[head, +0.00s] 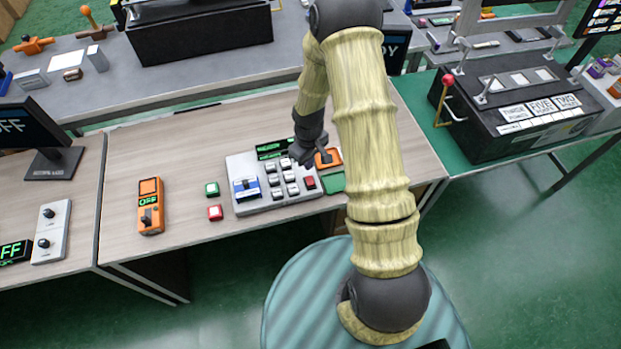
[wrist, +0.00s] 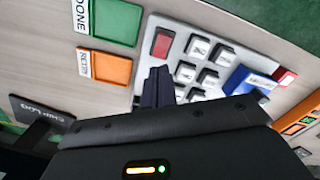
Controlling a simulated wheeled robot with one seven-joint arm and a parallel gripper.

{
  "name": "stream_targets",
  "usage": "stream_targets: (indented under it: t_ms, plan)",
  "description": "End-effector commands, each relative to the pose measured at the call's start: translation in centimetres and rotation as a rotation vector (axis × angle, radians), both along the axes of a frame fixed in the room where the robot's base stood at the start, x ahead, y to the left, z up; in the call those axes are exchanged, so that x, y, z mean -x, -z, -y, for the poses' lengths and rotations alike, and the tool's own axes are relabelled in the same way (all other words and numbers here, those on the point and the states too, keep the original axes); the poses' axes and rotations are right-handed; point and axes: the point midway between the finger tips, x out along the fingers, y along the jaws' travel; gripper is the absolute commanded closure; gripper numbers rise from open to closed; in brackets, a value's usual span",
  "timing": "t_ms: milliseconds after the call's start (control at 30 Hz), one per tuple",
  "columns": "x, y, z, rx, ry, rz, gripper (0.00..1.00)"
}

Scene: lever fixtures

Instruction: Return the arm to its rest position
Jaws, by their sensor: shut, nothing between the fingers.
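My gripper (wrist: 157,88) is shut and empty. In the wrist view its dark fingers show in front of a grey keypad panel (wrist: 205,32) with white keys, a red key (wrist: 162,43) and a blue-marked switch (wrist: 248,82). In the head view my arm (head: 368,120) reaches from the lower right up and bends back down to the wooden desk, with the wrist beside the keypad panel (head: 247,206) at its upper right. The fingertips are hard to make out there, and I cannot tell whether they touch the panel.
An orange pad (wrist: 105,68) and a green pad (wrist: 117,20) lie beside the panel. An orange switch box (head: 150,207), a green button (head: 211,189) and a red button (head: 215,212) stand to its left. A black lever box (head: 520,110) stands at right. Bare desk (head: 180,150) shows behind.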

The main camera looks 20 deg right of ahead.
Motion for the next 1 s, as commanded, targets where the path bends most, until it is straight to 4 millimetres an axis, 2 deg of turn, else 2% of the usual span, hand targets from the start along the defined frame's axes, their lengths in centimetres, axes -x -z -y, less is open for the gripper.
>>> stream_targets:
  t_ms: [200, 800, 867, 1000]
  plan:
    - [0.0, -1.4, 0.0, 0.000, 0.000, 0.000, 1.00]
    - [0.0, -1.5, 0.0, 0.000, 0.002, 0.001, 1.00]
    - [0.1, -1.9, 0.0, 0.002, 0.008, 0.005, 1.00]
    - [0.5, -4.6, 0.2, 0.010, 0.047, 0.027, 1.00]
